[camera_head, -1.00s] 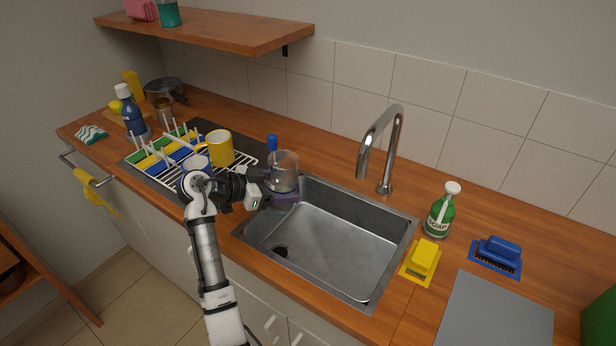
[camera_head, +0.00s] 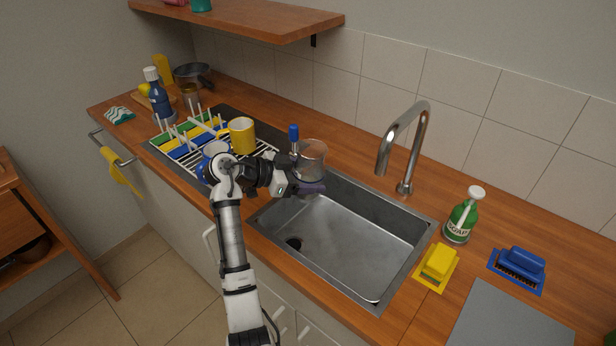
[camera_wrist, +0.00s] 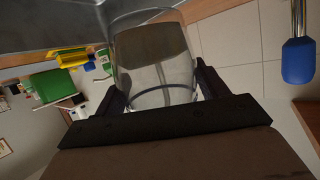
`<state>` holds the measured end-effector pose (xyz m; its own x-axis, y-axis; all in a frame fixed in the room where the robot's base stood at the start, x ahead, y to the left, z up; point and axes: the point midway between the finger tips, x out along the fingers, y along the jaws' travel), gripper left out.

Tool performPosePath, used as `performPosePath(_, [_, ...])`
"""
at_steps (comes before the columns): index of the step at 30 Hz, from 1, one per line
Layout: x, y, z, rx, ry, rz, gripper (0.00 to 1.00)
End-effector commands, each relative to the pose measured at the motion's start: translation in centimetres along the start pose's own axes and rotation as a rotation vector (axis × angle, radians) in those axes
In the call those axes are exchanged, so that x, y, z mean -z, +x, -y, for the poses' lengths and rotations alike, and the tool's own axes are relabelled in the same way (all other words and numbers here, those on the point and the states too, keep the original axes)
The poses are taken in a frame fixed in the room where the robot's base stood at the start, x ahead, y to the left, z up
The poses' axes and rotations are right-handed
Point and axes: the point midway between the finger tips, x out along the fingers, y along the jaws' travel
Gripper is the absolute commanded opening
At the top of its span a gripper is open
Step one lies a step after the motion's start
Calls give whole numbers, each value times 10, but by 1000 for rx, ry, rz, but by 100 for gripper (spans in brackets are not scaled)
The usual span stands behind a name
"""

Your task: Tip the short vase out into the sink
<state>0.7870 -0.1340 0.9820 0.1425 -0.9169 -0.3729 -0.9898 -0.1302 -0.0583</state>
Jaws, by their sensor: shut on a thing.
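The short vase (camera_head: 312,158) is a clear glass vessel. It stands about upright in my gripper (camera_head: 310,186), over the back left corner of the sink (camera_head: 340,250). In the wrist view the vase (camera_wrist: 152,60) sits between the two dark fingers of my gripper (camera_wrist: 158,95), which is shut on it. I cannot tell from the clear glass what is inside. The sink is a bare steel basin with a dark drain (camera_head: 294,243) at its near left.
A tall curved faucet (camera_head: 405,145) rises behind the sink. A dish rack (camera_head: 185,142) with a yellow mug (camera_head: 242,135) is left of my gripper. A blue handle (camera_head: 294,133) stands close beside the vase. A green soap bottle (camera_head: 462,218) and yellow brush (camera_head: 439,262) are at right.

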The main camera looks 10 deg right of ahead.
Motion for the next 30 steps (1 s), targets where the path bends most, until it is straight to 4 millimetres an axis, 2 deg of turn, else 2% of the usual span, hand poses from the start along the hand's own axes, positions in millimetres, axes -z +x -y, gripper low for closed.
performPosePath(22, [-34, 6, 6, 35, 102, 95, 22])
performPosePath(30, [-31, -4, 15, 76, 217, 205, 22])
